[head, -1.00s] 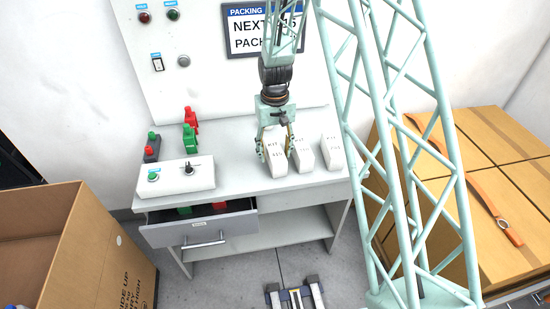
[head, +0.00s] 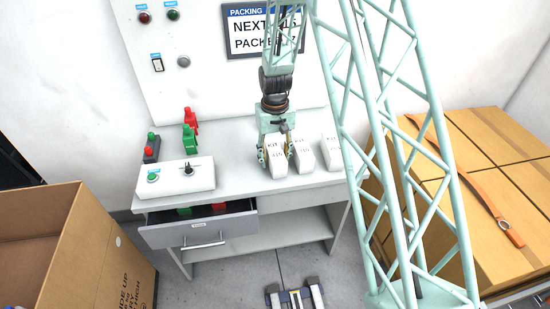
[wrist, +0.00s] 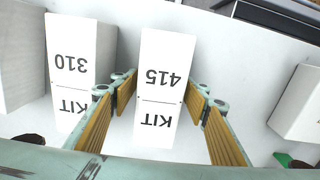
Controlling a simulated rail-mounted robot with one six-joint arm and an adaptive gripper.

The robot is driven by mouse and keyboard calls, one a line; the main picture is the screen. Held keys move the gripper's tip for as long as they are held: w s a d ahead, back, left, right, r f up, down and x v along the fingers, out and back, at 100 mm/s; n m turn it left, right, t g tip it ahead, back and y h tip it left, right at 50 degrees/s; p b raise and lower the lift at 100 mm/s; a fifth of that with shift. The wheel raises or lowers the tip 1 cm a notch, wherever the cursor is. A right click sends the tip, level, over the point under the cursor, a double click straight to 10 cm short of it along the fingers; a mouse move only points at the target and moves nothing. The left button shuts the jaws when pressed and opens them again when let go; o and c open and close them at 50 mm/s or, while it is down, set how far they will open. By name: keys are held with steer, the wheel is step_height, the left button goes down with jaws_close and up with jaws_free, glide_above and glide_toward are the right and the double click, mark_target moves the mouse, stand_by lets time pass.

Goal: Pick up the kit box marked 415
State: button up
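The kit box marked 415 (wrist: 165,88) is white and upright, between the two fingers of my gripper (wrist: 162,92) in the wrist view. In the head view the same box (head: 277,168) stands at the left of a row of white boxes on the bench. My gripper (head: 275,152) is around its top from above. The fingers are apart, one on each side; narrow gaps seem to show beside the box, and I see no clear contact. A box marked 310 (wrist: 73,62) stands close beside the left finger.
A third white box (head: 333,152) stands at the right of the row. The bench (head: 240,160) also holds a control box (head: 175,180) and red and green figures (head: 190,135). A drawer (head: 190,233) is open below. A packing sign (head: 262,30) hangs behind.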

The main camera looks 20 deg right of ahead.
mark_target(275, 150)
steer(key=c, duration=0.8)
steer(key=shift+r, duration=0.15)
steer(key=shift+r+p, duration=0.35)
steer(key=shift+r, duration=1.25)
steer(key=s+r, duration=0.1)
steer(key=s, duration=1.5)
steer(key=shift+d+r+p, duration=0.25)
steer(key=shift+d+p, duration=0.05)
steer(key=shift+d, duration=0.05)
